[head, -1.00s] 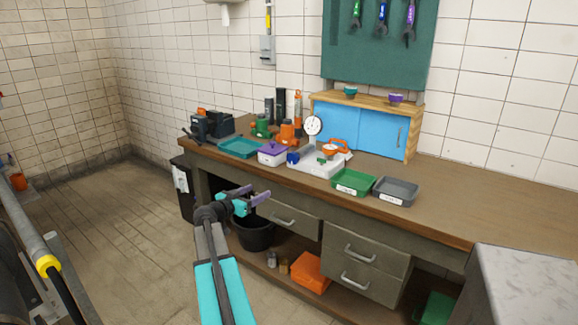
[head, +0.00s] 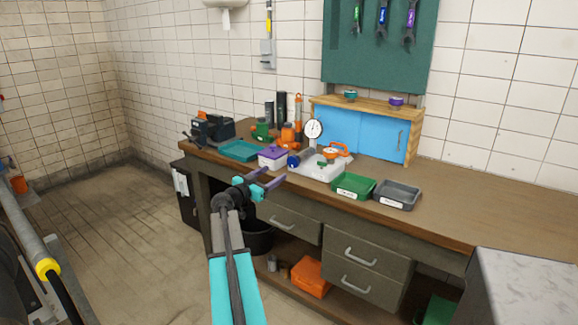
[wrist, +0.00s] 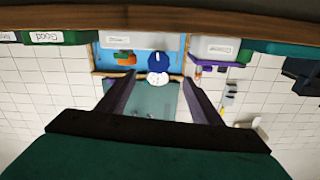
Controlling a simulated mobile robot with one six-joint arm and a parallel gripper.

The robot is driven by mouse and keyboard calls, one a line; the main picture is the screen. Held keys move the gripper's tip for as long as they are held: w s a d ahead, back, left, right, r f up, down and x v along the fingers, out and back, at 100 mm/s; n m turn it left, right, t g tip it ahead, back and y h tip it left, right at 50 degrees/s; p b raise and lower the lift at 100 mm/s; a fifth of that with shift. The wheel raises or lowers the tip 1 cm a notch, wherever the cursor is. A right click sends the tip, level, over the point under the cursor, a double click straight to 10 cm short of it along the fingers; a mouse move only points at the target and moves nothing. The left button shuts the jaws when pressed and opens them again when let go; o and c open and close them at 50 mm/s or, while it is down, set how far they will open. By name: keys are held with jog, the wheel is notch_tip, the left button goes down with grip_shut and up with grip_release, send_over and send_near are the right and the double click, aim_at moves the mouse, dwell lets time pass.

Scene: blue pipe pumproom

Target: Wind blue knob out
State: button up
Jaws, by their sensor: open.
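The blue knob (head: 293,161) is on the left front end of a white fixture (head: 322,169) on the workbench. In the wrist view, which is upside down, the blue knob (wrist: 157,58) shows face-on, just beyond the gap between the fingertips. My gripper (head: 276,176) is open and empty, in front of the bench edge, short of the knob and apart from it. Its two dark purple fingers also frame the wrist view (wrist: 158,82). A round white dial gauge (head: 313,128) stands behind the knob.
A green tray (head: 354,185) and a grey tray (head: 397,194) lie right. A blue cabinet (head: 358,130) stands behind. The bench's right part is clear.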

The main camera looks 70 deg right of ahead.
aim_at(291, 163)
jog(key=p+x, duration=0.2)
jog(key=x, duration=1)
jog(key=shift+d+p, duration=0.1)
jog(key=shift+p, duration=0.25)
